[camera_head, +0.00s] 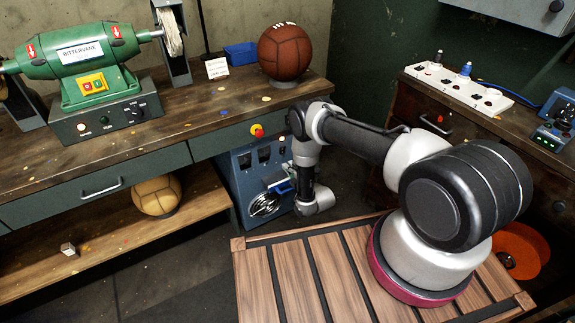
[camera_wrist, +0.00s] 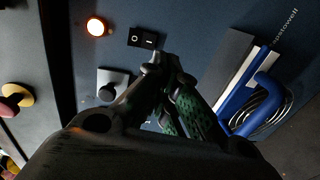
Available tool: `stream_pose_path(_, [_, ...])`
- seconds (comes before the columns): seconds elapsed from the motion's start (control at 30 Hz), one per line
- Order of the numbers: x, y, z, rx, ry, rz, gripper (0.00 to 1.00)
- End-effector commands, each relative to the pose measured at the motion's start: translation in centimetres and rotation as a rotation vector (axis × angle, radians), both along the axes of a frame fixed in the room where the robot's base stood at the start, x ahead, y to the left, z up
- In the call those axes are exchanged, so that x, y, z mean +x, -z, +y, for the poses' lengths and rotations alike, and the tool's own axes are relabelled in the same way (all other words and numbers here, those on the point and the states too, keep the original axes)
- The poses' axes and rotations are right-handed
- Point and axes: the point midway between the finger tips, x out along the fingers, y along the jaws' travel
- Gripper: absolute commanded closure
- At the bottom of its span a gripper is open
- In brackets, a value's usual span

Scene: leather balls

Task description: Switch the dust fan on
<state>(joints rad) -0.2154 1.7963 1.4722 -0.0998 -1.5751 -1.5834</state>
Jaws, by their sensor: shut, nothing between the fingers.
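The dust fan looks to be the dark blue cabinet (camera_head: 243,207) under the bench, right of the drawers. In the wrist view its panel (camera_wrist: 200,35) carries a small black rocker switch (camera_wrist: 142,38) marked O and I. A round lamp (camera_wrist: 96,27) left of the switch glows orange-white. My gripper (camera_wrist: 166,60) is shut and empty, with its fingertips just below the switch in the picture. I cannot tell whether they touch it. Which side of the rocker is pressed is too small to tell. In the head view my arm partly covers the cabinet.
A grey plate (camera_wrist: 112,82) sits left of my fingers. A blue bracket with coiled cable (camera_wrist: 262,110) is at the right. Red and yellow knobs (camera_wrist: 15,95) stick out at the far left. A green polishing machine (camera_head: 80,50) and a brown ball (camera_head: 285,50) stand on the bench.

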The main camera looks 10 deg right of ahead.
Motion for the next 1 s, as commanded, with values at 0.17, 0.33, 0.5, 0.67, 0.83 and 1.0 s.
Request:
stream_pose_path(0.17, [-2.3, 0.4, -0.8, 0.000, 0.001, 0.003, 1.00])
stream_pose_path(0.33, [-4.8, 0.7, -1.6, 0.000, 0.000, 0.004, 1.00])
stream_pose_path(0.5, [-6.7, 0.9, -2.2, 0.000, -0.001, 0.001, 1.00])
stream_pose_path(0.67, [-7.3, 0.9, -2.4, 0.000, 0.000, 0.000, 1.00])
stream_pose_path(0.83, [-7.3, 0.9, -2.4, 0.000, 0.000, 0.000, 1.00])
stream_pose_path(1.0, [-7.3, 0.9, -2.4, 0.000, 0.000, 0.000, 1.00])
